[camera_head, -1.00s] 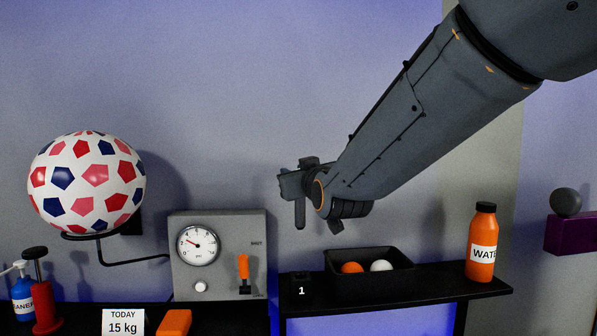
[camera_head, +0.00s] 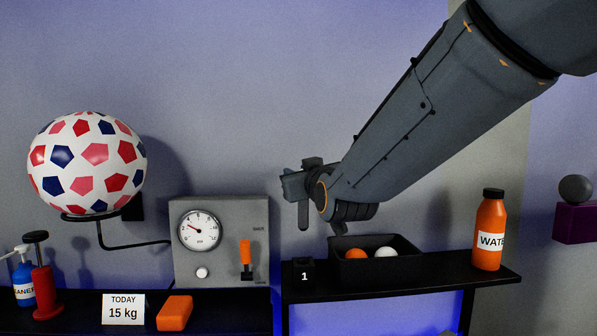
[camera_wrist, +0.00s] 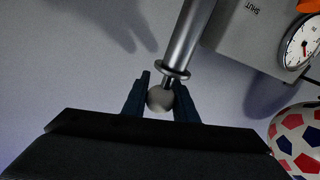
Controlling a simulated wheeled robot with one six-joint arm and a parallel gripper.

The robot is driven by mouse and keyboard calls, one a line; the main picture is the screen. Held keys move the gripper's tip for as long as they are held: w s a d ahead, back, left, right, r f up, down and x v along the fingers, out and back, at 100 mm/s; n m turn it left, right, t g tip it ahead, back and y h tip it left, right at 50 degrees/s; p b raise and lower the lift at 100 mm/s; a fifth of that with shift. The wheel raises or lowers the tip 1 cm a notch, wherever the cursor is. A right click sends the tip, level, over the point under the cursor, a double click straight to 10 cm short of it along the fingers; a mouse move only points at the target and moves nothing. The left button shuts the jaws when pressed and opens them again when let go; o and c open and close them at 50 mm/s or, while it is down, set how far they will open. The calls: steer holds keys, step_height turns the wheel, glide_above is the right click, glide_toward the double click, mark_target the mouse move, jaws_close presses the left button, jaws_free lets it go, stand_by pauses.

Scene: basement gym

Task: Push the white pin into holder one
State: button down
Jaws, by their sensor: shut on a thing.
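My gripper (camera_wrist: 160,95) is shut on a pin (camera_wrist: 192,28) with a pale, whitish ball head, a collar and a metallic shaft. The ball sits between the two dark fingers in the wrist view. In the head view my gripper (camera_head: 300,184) is above the shelf, and the pin's shaft (camera_head: 303,217) appears to hang down from it, dark in this light. Holder one (camera_head: 304,272) is a small black block with a white "1" on the shelf, below the shaft tip and apart from it. Its hole cannot be made out.
A black tray (camera_head: 378,273) right of the holder holds an orange ball (camera_head: 384,253) and a white ball (camera_head: 386,253). An orange bottle (camera_head: 489,230) stands at the shelf's right. A grey gauge panel (camera_head: 222,265) stands left. A patterned ball (camera_head: 87,165) rests on a wall bracket.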

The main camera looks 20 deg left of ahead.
step_height(320, 180, down, 2)
steer(key=shift+f, duration=0.25)
steer(key=shift+f+p, duration=0.1)
steer(key=shift+p, duration=0.75)
steer(key=shift+f+p, duration=0.3)
steer(key=shift+p, duration=0.5)
steer(key=shift+f+b, duration=0.15)
steer(key=shift+b, duration=0.2)
step_height(320, 180, down, 9)
steer(key=b, duration=0.6)
steer(key=shift+r+b, duration=0.2)
steer(key=shift+b, duration=0.15)
stand_by(0.4)
steer(key=shift+f, duration=0.1)
stand_by(0.5)
steer(key=c, duration=1.3)
jaws_free()
steer(key=shift+c, duration=0.2)
